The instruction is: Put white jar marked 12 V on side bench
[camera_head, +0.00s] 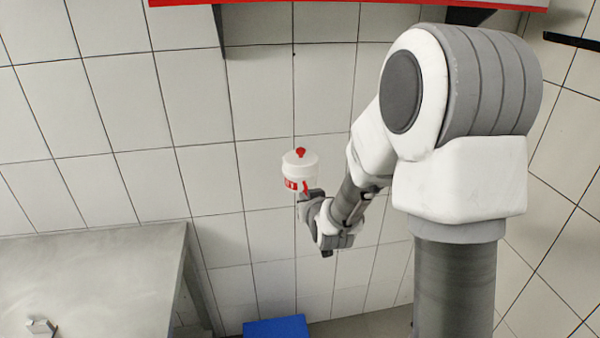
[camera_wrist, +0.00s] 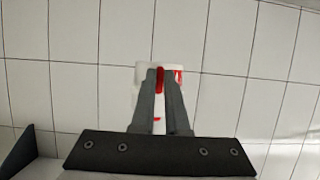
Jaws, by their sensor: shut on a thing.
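The white jar (camera_head: 299,166) has a red knob on its lid and a red label whose text is too small to read fully. My gripper (camera_head: 304,193) is shut on the jar and holds it upright in the air in front of the tiled wall. In the wrist view, my gripper (camera_wrist: 160,78) has its two fingers close together, with parts of the white and red jar (camera_wrist: 178,77) showing beside and between them. A grey metal bench (camera_head: 100,262) stands at the lower left in the head view, apart from the jar; I cannot tell whether it is the side bench.
A small light-coloured object (camera_head: 40,328) sits on the grey bench near the bottom edge; much of the visible top is clear. A blue object (camera_head: 276,327) is low, right of the bench. A red-edged shelf (camera_head: 350,2) runs along the top.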

